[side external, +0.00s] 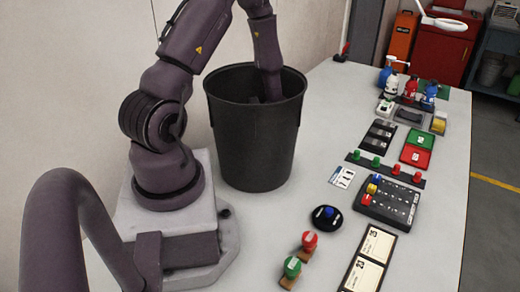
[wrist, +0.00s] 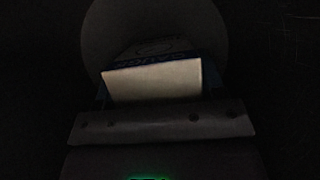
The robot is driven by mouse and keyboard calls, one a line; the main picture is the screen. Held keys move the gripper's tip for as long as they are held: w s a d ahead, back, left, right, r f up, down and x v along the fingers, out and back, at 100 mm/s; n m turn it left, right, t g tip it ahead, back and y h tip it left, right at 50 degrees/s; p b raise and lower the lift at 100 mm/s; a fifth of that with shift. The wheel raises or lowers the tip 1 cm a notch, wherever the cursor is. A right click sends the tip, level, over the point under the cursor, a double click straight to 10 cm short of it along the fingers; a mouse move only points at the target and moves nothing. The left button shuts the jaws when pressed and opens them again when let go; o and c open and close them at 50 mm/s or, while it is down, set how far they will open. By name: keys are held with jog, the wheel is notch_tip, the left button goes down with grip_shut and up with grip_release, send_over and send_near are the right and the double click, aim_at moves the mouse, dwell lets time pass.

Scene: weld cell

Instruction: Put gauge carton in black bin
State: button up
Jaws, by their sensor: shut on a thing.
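The black bin (side external: 255,140) stands upright on the pale table beside my arm's base. My arm reaches down through its open top, so the bin's wall hides my gripper's fingers in the side view. In the dark wrist view, the gauge carton (wrist: 155,78) shows a pale face and a blue edge with lettering. My gripper (wrist: 160,112) is shut on the carton inside the bin. The dim round shape behind the carton looks like the bin's inside (wrist: 120,25). I cannot tell whether the carton touches the bin's floor.
Right of the bin stand green and red knobs (side external: 309,241), a round black base with a blue knob (side external: 327,217), a switch panel (side external: 388,204), green and red trays (side external: 417,147) and several bottles (side external: 410,90). A framed label board (side external: 369,260) lies near the front.

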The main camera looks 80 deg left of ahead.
jog(key=shift+f, duration=0.25)
jog(key=shift+f, duration=0.1)
jog(key=o, duration=1.1)
jog(key=r, duration=0.6)
jog(key=d+r, duration=0.1)
jog(key=r, duration=0.3)
jog(key=shift+w, duration=0.2)
jog(key=shift+r, duration=0.1)
